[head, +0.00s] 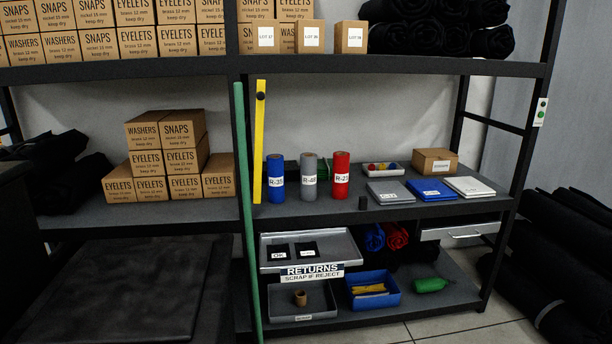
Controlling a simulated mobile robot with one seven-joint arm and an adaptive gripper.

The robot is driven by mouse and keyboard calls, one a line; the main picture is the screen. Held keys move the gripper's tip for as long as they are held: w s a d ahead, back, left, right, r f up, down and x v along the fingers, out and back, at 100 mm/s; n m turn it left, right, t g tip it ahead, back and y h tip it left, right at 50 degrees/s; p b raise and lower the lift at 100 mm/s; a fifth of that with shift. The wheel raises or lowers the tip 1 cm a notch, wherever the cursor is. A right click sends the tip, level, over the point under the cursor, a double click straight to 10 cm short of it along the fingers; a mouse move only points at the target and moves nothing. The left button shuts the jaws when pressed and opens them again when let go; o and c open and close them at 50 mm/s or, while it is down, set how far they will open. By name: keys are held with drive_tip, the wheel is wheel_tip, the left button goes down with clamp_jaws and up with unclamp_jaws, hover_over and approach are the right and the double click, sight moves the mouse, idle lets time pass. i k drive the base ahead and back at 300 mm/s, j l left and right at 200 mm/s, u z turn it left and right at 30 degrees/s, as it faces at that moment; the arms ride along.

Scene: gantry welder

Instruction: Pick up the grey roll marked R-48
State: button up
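The grey roll (309,176) stands upright on the middle shelf in the head view. Its white label looks like R-48, though the digits are small and not sharp. A blue roll (276,194) marked R-35 or similar stands to its left. A red roll (341,176) marked R-2 and an unclear digit stands to its right. The three rolls stand in a row with narrow gaps between them. My gripper is not in view.
A yellow strip (259,140) and a green pole (244,220) stand upright left of the rolls. Flat grey (388,193) and blue (431,190) packs lie to the right. The upper shelf (400,66) runs above.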

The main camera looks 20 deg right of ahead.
sight(309, 161)
drive_tip(key=i+l+z, duration=0.1)
drive_tip(key=i+l, duration=0.25)
drive_tip(key=l, duration=0.35)
drive_tip(key=i+l+z, duration=0.15)
drive_tip(key=i+l, duration=0.25)
drive_tip(key=l, duration=0.25)
drive_tip(key=i+l+z, duration=0.1)
drive_tip(key=i+l, duration=0.3)
drive_tip(key=l, duration=0.2)
drive_tip(key=i+l+z, duration=0.1)
drive_tip(key=i+l, duration=0.35)
drive_tip(key=l, duration=0.1)
